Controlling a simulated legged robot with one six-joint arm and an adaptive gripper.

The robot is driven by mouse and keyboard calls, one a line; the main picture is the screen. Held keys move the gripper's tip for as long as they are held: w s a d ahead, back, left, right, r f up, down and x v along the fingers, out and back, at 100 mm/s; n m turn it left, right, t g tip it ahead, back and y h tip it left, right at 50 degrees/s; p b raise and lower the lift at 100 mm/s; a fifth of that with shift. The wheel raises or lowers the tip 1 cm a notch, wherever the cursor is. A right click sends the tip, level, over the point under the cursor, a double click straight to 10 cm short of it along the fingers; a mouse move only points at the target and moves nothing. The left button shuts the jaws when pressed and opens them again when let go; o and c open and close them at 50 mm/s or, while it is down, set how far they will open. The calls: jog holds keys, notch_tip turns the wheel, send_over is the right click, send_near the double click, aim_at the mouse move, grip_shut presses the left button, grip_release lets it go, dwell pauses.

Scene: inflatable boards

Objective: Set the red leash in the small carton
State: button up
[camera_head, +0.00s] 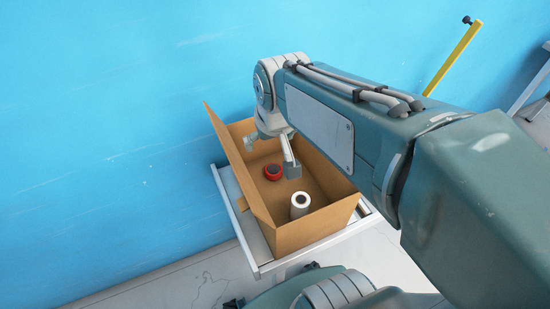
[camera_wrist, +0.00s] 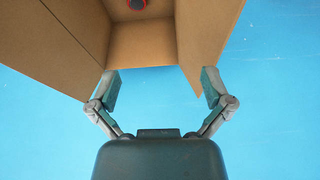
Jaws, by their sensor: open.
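The red leash (camera_head: 273,172) is a small, round red thing with a dark centre. It lies on the floor of the open brown carton (camera_head: 292,236), near its far side. In the wrist view the red leash (camera_wrist: 137,4) shows at the top edge, partly cut off, inside the carton (camera_wrist: 140,45). My gripper (camera_wrist: 162,88) is open, with its fingers spread and nothing between them. It is at the carton's opening, apart from the leash. In the head view my arm covers part of the carton's right side.
A white cylinder (camera_head: 300,203) stands in the carton's near part. The carton rests on a pale tray-like stand (camera_head: 250,252). A large blue board (camera_head: 110,130) rises behind and to the left. A yellow bar (camera_head: 455,57) leans at upper right.

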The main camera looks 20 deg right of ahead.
jog(key=s+a+r+t, duration=0.1)
jog(key=s+a+r, duration=0.1)
jog(key=s, duration=0.6)
jog(key=shift+s+n+t, duration=0.3)
jog(key=shift+s+n, duration=0.05)
jog(key=shift+n, duration=0.05)
dwell(0.6)
